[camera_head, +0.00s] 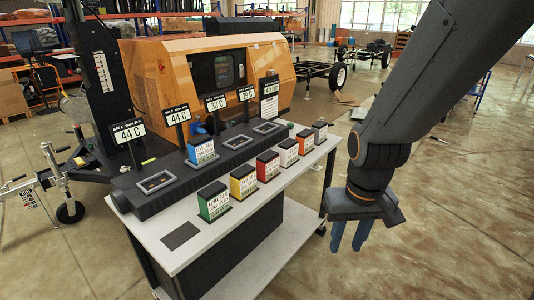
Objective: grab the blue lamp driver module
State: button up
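The blue lamp driver module (202,150) is a small box with a black top and a white printed label. It stands upright on the long black rack (180,168) at the back of the white bench, between recessed bays. My gripper (350,236) hangs at the right, beyond the bench's right edge, with its two blue fingers pointing down. The fingers are spread apart with nothing between them. My gripper is well to the right of the blue module and apart from it.
A front row on the bench (222,232) holds green (213,203), yellow (243,184), red (268,168) and several paler modules. Temperature signs on thin posts, such as one sign (177,115), rise behind the rack. An orange-sided machine (155,85) stands behind. Floor at right is clear.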

aim_at(201, 150)
jog(key=z, duration=0.75)
jog(key=i, duration=1)
jog(key=u, duration=1.4)
jog(key=i, duration=0.85)
jog(key=u, duration=0.95)
